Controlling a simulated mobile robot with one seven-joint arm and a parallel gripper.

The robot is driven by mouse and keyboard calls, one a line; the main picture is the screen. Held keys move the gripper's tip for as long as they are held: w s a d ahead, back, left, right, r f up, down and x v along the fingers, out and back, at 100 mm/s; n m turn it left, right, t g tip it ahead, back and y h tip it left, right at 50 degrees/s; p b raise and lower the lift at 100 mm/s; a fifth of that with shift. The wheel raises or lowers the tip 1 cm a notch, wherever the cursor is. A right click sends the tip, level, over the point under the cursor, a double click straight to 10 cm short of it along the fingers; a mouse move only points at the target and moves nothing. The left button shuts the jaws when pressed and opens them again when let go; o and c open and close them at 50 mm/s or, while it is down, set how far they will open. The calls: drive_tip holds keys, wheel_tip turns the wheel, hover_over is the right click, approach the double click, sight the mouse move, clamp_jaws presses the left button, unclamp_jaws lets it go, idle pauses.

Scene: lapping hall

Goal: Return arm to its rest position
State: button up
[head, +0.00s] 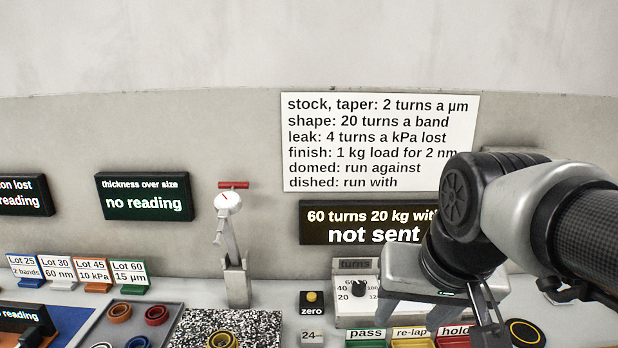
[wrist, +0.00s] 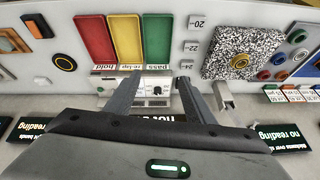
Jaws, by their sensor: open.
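My gripper (head: 430,322) hangs at the lower right of the head view, in front of the wall and over the bench. Its fingers are spread with nothing between them. In the wrist view my gripper (wrist: 160,79) is also open and empty, with the turns dial box (wrist: 155,98) showing between the fingers. The dial box (head: 345,312) stands on the bench just left of my gripper in the head view. My arm reaches in from the right edge and hides part of the dark "not sent" display (head: 340,222).
A gauge on a stand (head: 237,270) rises left of the black zero block (head: 312,302). Red (wrist: 91,38), yellow (wrist: 126,38) and green (wrist: 157,38) trays lie on the bench. A speckled plate (wrist: 222,42) carries a yellow ring (wrist: 240,62). Lot cards (head: 92,270) stand at left.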

drive_tip(key=s+f+n, duration=0.1)
drive_tip(key=s+f, duration=0.1)
drive_tip(key=s, duration=0.2)
wheel_tip(320, 180, up, 14)
drive_tip(key=p, duration=1.4)
drive_tip(key=shift+s+n, duration=0.25)
drive_tip(key=shift+n, duration=0.05)
drive_tip(key=shift+s+d, duration=0.1)
